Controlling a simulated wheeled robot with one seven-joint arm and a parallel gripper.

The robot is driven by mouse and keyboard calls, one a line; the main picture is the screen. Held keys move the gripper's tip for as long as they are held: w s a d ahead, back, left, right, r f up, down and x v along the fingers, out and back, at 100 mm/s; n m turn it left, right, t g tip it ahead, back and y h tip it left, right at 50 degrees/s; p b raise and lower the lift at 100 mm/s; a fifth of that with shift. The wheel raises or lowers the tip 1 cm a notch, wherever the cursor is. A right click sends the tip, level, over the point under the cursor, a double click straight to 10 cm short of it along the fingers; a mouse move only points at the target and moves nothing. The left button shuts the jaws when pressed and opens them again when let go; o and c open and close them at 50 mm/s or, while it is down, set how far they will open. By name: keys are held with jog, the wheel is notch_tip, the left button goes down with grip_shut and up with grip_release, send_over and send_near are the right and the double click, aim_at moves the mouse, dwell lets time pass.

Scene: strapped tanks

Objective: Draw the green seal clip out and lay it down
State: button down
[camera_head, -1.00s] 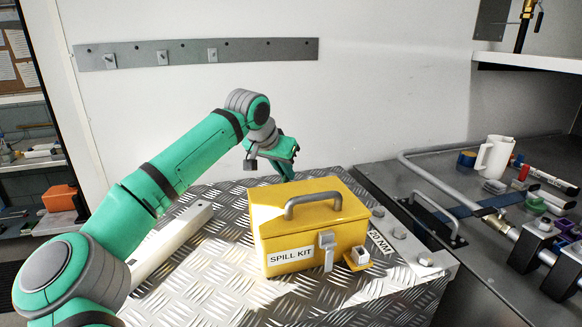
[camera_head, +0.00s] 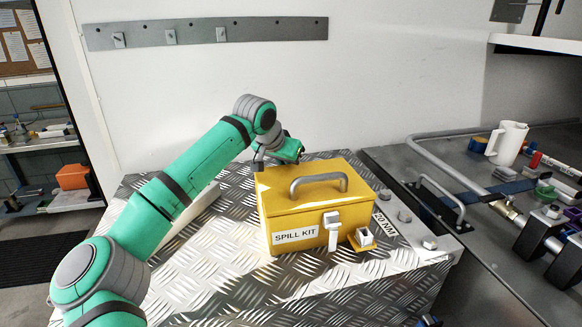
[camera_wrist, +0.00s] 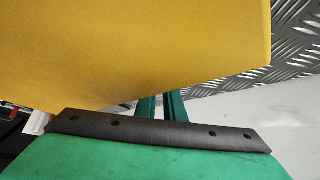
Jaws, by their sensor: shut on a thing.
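The yellow spill kit box (camera_head: 300,218) stands on a diamond-plate top, lid shut, with a grey handle and a grey front latch (camera_head: 332,230). A yellow bracket with a pale block (camera_head: 364,238) is at its front right. My gripper (camera_head: 288,152) is low behind the box's back edge. In the wrist view the yellow box fills the upper part and hides the fingertips; only the green finger bases (camera_wrist: 160,105) show. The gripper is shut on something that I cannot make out. I cannot pick out the green seal clip; it may be hidden behind the box.
A bent grey pipe (camera_head: 425,150) and a black-framed handle (camera_head: 442,200) lie right of the plate top. A white mug (camera_head: 507,143), markers and a small green item (camera_head: 545,190) sit on the dark bench. Bare diamond plate (camera_head: 225,265) is free at front left.

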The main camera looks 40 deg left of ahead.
jog(key=c, duration=1.8)
grip_release()
jog(key=shift+o, duration=0.2)
jog(key=v, duration=1)
jog(key=shift+s+r, duration=0.15)
jog(key=shift+r, duration=0.2)
jog(key=shift+a, duration=0.1)
